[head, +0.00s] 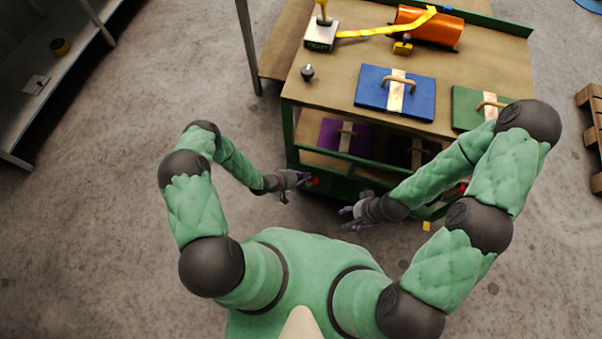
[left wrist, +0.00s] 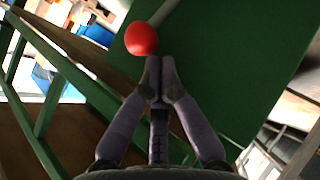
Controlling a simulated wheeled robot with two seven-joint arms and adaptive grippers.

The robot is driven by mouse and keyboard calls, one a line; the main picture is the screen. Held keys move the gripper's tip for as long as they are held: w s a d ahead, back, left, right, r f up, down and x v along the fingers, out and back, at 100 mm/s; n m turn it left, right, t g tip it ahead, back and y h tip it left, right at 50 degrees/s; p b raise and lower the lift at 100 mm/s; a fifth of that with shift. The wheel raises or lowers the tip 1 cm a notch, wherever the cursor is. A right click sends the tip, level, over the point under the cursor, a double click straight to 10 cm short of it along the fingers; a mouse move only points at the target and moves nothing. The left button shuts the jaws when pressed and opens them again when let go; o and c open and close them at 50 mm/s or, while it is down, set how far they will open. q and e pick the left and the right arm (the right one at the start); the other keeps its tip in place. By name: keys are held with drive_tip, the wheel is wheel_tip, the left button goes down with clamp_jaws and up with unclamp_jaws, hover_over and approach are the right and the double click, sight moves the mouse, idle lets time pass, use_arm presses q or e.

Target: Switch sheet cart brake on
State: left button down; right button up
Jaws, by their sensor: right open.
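The sheet cart (head: 330,98) has a green frame and a brown top, and stands ahead of me. In the left wrist view the red knob (left wrist: 141,38) sits on a grey rod before a green panel (left wrist: 225,70). My left gripper (head: 300,180) is beside the knob. In the left wrist view its fingertips (left wrist: 160,72) are together with nothing between them, just short of the knob; whether they touch it I cannot tell. My right gripper (head: 347,216) is open and empty near the cart's front.
On the cart top are a blue die (head: 372,88), a green die (head: 467,105), an orange roll (head: 430,28) and a yellow-handled block (head: 320,37). A purple die (head: 330,135) lies on the lower shelf. Another red part (head: 463,187) shows near the right arm. A grey shelf (head: 50,95) stands left.

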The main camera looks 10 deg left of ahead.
sight(317, 178)
use_arm(q)
drive_tip(key=shift+d+y, duration=0.3)
drive_tip(key=shift+d, duration=0.4)
drive_tip(key=shift+d+f+b, duration=0.15)
drive_tip(key=shift+d+b, duration=0.5)
drive_tip(key=shift+d, duration=0.5)
use_arm(e)
drive_tip(key=shift+f, duration=0.5)
